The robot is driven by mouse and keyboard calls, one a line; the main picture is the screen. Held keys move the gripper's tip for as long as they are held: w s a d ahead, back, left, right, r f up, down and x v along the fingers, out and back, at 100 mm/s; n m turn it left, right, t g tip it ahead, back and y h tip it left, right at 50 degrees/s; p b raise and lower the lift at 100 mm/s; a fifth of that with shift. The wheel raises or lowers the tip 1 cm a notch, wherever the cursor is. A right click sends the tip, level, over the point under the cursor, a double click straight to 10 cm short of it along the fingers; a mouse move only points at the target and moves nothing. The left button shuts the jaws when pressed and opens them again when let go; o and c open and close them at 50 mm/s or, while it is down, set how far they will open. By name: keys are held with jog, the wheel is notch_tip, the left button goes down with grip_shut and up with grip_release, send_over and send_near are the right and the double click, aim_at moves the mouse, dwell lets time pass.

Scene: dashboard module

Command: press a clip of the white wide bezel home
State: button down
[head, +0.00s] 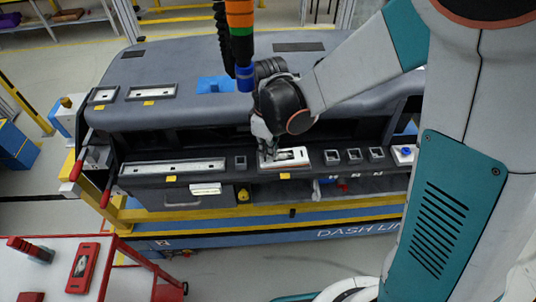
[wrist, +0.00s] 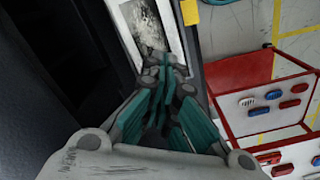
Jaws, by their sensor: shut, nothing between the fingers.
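The white wide bezel (head: 291,157) lies on the front ledge of the dashboard, with a dark, patterned middle. In the wrist view the bezel (wrist: 172,22) runs from the top edge down to my fingertips. My gripper (head: 270,158) points down at the left end of the bezel. In the wrist view my gripper (wrist: 168,72) has its teal fingers together, with nothing between them, at the bezel's near end. I cannot tell whether the tips touch the bezel. The clips are hidden or too small to make out.
A long pale panel (head: 172,167) and a small square switch (head: 240,162) sit left of the bezel. Several square switches (head: 354,155) sit to its right. A red trolley (head: 60,262) carrying a red bezel (head: 82,268) stands at the lower left. A yellow tag (head: 285,176) is below the bezel.

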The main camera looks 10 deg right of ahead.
notch_tip(320, 180, up, 7)
jog(key=p, duration=0.4)
